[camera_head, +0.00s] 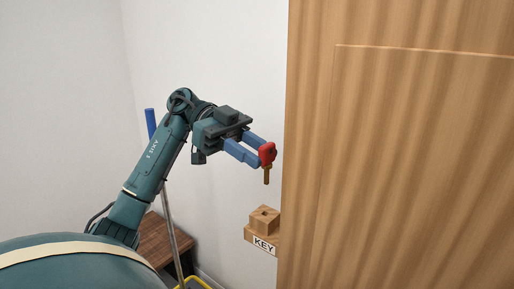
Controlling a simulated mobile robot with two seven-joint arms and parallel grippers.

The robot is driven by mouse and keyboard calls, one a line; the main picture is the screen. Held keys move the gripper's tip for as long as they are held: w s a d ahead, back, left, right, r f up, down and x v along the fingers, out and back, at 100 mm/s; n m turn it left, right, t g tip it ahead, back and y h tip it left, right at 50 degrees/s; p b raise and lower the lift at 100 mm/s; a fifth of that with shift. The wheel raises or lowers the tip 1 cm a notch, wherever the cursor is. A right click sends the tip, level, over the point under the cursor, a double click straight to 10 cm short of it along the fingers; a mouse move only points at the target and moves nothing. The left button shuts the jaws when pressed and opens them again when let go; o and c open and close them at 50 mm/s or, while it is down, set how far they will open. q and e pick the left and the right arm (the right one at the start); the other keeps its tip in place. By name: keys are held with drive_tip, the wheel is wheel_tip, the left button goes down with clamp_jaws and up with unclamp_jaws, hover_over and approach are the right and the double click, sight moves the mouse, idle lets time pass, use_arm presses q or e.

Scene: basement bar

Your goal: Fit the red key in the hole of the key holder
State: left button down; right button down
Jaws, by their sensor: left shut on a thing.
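The red key (267,153) has a red head and a brown shaft that points down. My left gripper (260,158) is shut on its red head and holds it in the air. The wooden key holder (264,220) is below, a block with a dark hole in its top, on a base with a "KEY" label. The key's shaft tip is above the block and clearly apart from it. My right gripper is not in view.
A large wooden door or panel (400,160) stands close on the right of the key and holder. A small brown wooden table (155,243) stands at lower left behind my arm. A blue-topped pole (151,122) rises behind my arm, and a yellow rim (196,281) shows at the bottom. The wall behind is bare.

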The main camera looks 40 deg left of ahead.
use_arm(q)
wheel_tip(320, 180, down, 3)
drive_tip(key=shift+r+b, duration=0.15)
drive_tip(key=shift+b, duration=1)
wheel_tip(320, 180, down, 3)
drive_tip(key=b, duration=0.3)
drive_tip(key=shift+f, duration=0.2)
drive_tip(key=shift+f+b, duration=0.65)
drive_tip(key=shift+f, duration=0.8)
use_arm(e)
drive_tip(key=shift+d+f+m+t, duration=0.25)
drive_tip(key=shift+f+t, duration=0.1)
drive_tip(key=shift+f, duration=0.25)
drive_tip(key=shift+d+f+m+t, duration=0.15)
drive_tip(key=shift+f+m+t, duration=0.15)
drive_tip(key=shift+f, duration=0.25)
use_arm(q)
drive_tip(key=c, duration=0.9)
unclamp_jaws()
drive_tip(key=shift+c, duration=0.2)
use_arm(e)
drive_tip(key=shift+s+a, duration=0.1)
